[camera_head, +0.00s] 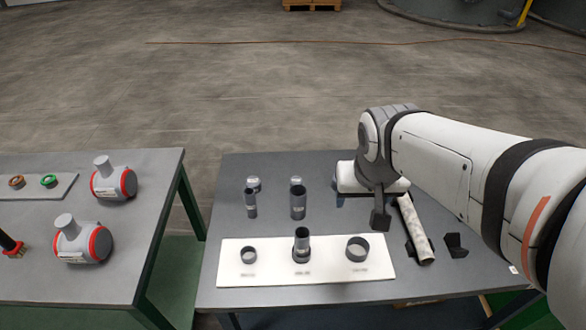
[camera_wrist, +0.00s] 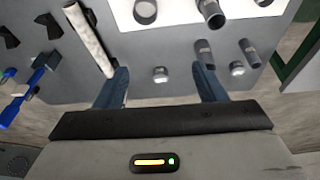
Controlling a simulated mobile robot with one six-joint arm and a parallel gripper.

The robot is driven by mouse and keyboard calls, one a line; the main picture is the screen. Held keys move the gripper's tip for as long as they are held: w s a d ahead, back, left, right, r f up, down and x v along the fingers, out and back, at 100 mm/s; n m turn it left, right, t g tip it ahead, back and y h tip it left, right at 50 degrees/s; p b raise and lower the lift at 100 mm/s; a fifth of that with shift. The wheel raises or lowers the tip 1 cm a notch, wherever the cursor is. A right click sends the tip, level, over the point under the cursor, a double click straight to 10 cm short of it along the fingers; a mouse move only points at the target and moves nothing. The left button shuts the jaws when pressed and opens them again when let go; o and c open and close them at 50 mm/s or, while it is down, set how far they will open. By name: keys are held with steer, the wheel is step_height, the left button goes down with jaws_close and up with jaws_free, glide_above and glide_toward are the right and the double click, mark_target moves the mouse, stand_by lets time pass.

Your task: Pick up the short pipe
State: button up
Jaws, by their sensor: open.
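Two dark pipes stand upright on the grey table: a thinner one (camera_head: 251,203) at left and a thicker one (camera_head: 298,204) right of it. A third dark pipe (camera_head: 302,240) stands in the middle of a white board. Their labels are too small to read, so I cannot tell which is the short pipe. In the wrist view the thicker pipe (camera_wrist: 203,50) shows just beyond my right-hand finger, and the thinner pipe (camera_wrist: 250,52) further right. My gripper (camera_wrist: 155,78) is open and empty above the table, to the right of the standing pipes in the head view (camera_head: 362,209).
Two silver-topped pieces (camera_head: 254,184) (camera_head: 296,181) stand behind the pipes. The white board (camera_head: 325,272) also bears two dark rings. A second table (camera_head: 150,225) stands left, across a gap.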

mark_target(298, 198)
steer(key=shift+o, duration=0.4)
steer(key=w+a+f+b, duration=0.3)
steer(key=w+f, duration=0.5)
steer(key=w, duration=0.3)
steer(key=shift+a+f+m, duration=0.3)
steer(key=shift+a+m, duration=0.1)
steer(key=shift+a, duration=0.35)
steer(key=shift+m+t, duration=0.3)
steer(key=shift+t, duration=0.1)
steer(key=w+a+f, duration=0.2)
steer(key=w+a+f+b, duration=0.1)
steer(key=w+a+f, duration=0.1)
steer(key=f, duration=0.1)
steer(key=w+a+f, duration=0.2)
steer(key=f, duration=0.1)
steer(key=shift+w+a+f+b, duration=0.1)
steer(key=shift+w+b, duration=0.25)
steer(key=shift+b, duration=0.05)
steer(key=shift+a+x, duration=0.2)
steer(key=shift+x, duration=3.75)
steer(key=shift+w+d, duration=0.1)
steer(key=shift+c, duration=0.2)
steer(key=c, duration=1)
steer(key=shift+c, duration=0.2)
